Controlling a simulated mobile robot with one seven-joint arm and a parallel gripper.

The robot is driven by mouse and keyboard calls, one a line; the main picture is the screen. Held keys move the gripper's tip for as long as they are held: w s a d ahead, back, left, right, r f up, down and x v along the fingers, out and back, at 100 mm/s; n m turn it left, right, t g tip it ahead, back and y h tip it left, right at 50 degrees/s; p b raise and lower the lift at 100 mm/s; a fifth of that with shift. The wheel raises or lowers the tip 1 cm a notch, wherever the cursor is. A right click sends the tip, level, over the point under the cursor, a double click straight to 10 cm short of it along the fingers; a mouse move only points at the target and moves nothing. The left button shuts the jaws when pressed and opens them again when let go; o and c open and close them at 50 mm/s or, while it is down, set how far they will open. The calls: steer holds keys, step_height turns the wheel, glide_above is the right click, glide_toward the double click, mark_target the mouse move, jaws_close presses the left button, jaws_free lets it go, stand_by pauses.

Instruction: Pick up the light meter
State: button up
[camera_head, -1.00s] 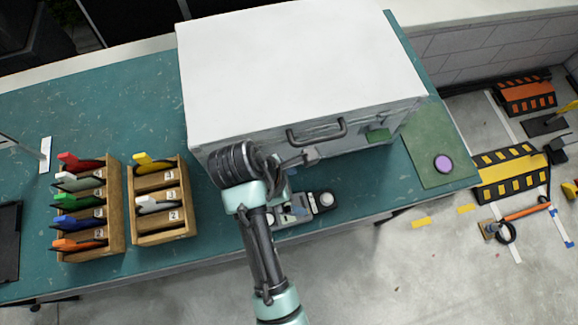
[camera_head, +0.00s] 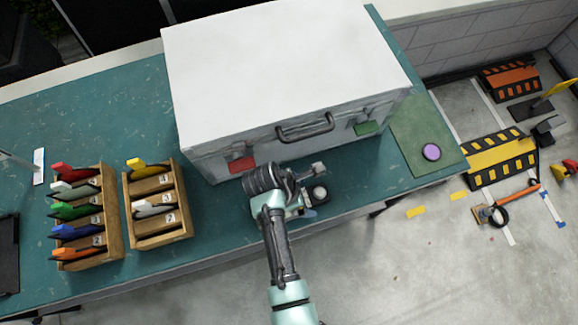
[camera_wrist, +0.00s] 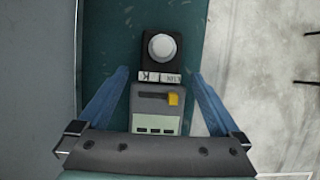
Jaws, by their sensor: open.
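The light meter (camera_wrist: 156,105) lies on the green bench top, with a white dome on a black head and a grey body carrying a yellow switch and pale display windows. In the wrist view my gripper (camera_wrist: 158,73) is open, one blue finger on each side of the meter with a gap at both sides. The gripper's palm edge hides the body's near end. In the head view only the meter's dome end (camera_head: 318,194) shows clearly; my wrist covers most of the rest.
A big white-topped case (camera_head: 285,65) stands right behind the meter. Two wooden racks (camera_head: 118,228) with coloured tabbed items stand to the left. A green mat (camera_head: 412,150) with a purple disc lies at right. The bench's front edge is close to the meter.

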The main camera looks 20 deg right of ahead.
steer(key=shift+d+f, duration=0.25)
steer(key=shift+f, duration=0.4)
steer(key=shift+c, duration=0.3)
jaws_close()
